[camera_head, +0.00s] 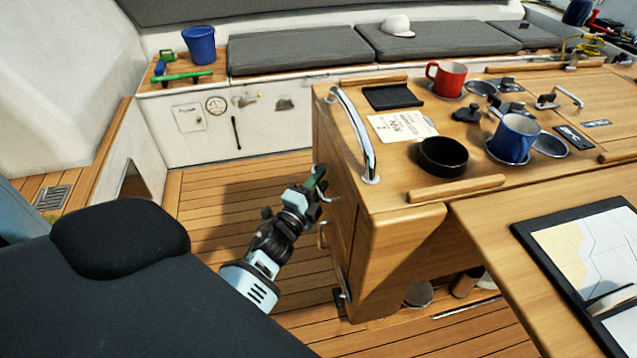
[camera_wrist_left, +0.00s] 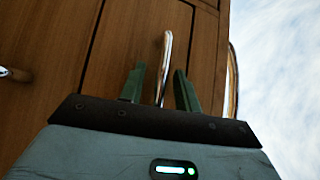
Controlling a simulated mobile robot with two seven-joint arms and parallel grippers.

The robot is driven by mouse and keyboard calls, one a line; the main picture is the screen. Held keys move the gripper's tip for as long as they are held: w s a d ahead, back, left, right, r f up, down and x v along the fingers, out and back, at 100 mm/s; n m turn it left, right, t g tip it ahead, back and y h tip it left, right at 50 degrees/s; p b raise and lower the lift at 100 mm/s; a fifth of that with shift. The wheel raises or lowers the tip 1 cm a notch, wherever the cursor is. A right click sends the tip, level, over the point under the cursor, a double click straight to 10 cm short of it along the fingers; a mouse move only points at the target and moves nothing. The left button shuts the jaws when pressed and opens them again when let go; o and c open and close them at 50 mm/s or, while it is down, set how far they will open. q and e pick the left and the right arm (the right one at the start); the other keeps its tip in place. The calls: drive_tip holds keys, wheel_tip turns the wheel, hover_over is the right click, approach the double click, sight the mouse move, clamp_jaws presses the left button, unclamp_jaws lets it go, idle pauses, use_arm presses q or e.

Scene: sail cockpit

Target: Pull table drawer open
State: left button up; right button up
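The wooden table (camera_head: 385,240) stands right of centre in the head view, and its end face with the drawer front turns towards my left arm. My left gripper (camera_head: 318,184) is at the upper part of that face and partly hides it. In the left wrist view the two green fingers of the left gripper (camera_wrist_left: 158,88) are apart, with a chrome bar handle (camera_wrist_left: 166,60) between them. The handle is on a wooden panel (camera_wrist_left: 130,40) with dark gaps at its edges. I cannot tell whether the fingers touch the handle. My right gripper is not in view.
A second handle (camera_head: 322,236) is lower on the same face; a metal knob or handle (camera_wrist_left: 14,74) shows at the left in the left wrist view. Mugs, a black bowl (camera_head: 443,156) and a grab rail (camera_head: 356,135) are on the table top. The floor (camera_head: 225,205) left of the table is clear.

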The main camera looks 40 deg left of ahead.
use_arm(q)
drive_tip(key=shift+c, duration=0.3)
clamp_jaws()
drive_tip(key=s+a, duration=1.4)
drive_tip(key=s, duration=0.2)
drive_tip(key=shift+s+p, duration=0.3)
drive_tip(key=shift+s, duration=0.05)
drive_tip(key=shift+a, duration=0.1)
drive_tip(key=shift+o, duration=0.3)
unclamp_jaws()
